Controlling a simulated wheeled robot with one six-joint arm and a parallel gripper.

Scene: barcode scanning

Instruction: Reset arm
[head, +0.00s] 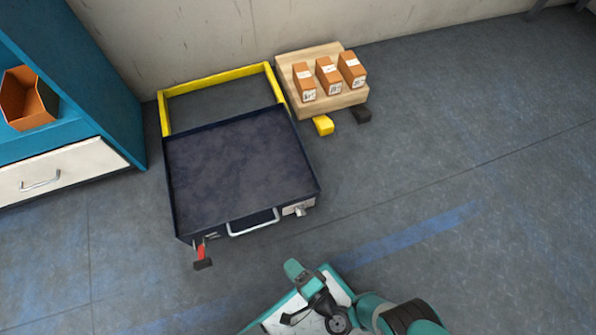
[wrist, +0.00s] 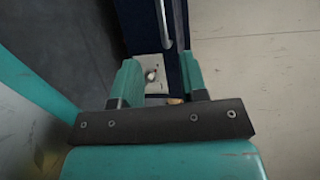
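My gripper (wrist: 158,72) shows in the wrist view as two teal fingers held apart. No object is clearly gripped between them. Beyond the gap I see the dark blue edge of the cart, with its silver handle (wrist: 165,22) and a pale box with a metal knob (wrist: 151,74). In the head view my arm (head: 372,312) is folded low at the bottom edge, in front of the cart and apart from it. The fingertips cannot be made out clearly there.
The dark blue cart (head: 235,165) has an empty top and a yellow frame (head: 215,78) behind. A wooden pallet (head: 318,108) holds three brown boxes (head: 328,75). A blue cabinet (head: 110,95) with an orange bin (head: 28,98) stands left. Floor (head: 480,160) at right is clear.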

